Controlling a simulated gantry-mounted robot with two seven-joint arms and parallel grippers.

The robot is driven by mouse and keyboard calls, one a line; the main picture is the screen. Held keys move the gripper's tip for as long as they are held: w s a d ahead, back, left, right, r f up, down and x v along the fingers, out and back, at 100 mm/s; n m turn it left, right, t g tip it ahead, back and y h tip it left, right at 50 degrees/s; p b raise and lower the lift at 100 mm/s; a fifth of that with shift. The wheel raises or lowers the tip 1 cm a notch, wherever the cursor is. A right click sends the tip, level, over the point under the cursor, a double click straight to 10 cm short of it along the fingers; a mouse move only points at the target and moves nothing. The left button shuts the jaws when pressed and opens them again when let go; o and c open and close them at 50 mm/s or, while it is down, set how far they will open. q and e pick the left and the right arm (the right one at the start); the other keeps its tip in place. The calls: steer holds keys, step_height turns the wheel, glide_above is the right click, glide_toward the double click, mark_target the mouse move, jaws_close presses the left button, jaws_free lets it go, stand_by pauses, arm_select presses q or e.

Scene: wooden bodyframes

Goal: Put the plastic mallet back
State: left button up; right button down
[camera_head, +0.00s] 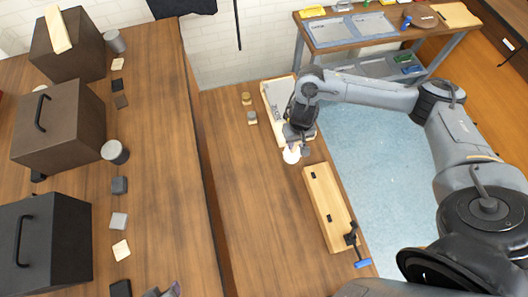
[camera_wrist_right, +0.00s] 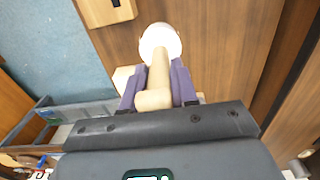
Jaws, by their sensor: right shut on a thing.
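The plastic mallet (camera_head: 291,156) shows its white head just below my right gripper (camera_head: 298,143) in the head view. In the right wrist view its white head (camera_wrist_right: 160,42) lies beyond the fingertips. Its pale handle (camera_wrist_right: 158,76) runs back between the purple fingers of my right gripper (camera_wrist_right: 155,82), which is shut on it. A wood-rimmed grey tray (camera_head: 271,103) lies on the bench behind the gripper, partly hidden by my arm. What seems to be my left gripper's tip (camera_head: 168,291) barely shows at the bottom edge; its jaw state is not visible.
A long pale wooden piece (camera_head: 322,200) with a blue-handled clamp (camera_head: 361,264) lies at the bench's right edge. Two small blocks (camera_head: 249,107) stand left of the tray. Dark boxes (camera_head: 58,122) and small samples line the left table.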

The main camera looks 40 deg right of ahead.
steer(key=shift+s+d+f, duration=0.2)
steer(key=shift+s+f, duration=0.5)
steer(key=shift+f, duration=0.05)
steer(key=shift+s+f, duration=0.15)
steer(key=shift+f, duration=0.05)
steer(key=shift+a+f, duration=0.1)
steer(key=shift+f, duration=0.1)
steer(key=w+a+f+b, duration=0.4)
steer(key=w+f+b, duration=0.1)
steer(key=w+f, duration=0.5)
steer(key=shift+w+a+f, duration=0.15)
steer(key=shift+a+f, duration=0.25)
steer(key=c, duration=0.9)
jaws_free()
steer(key=shift+f, duration=0.2)
steer(key=shift+o, duration=0.2)
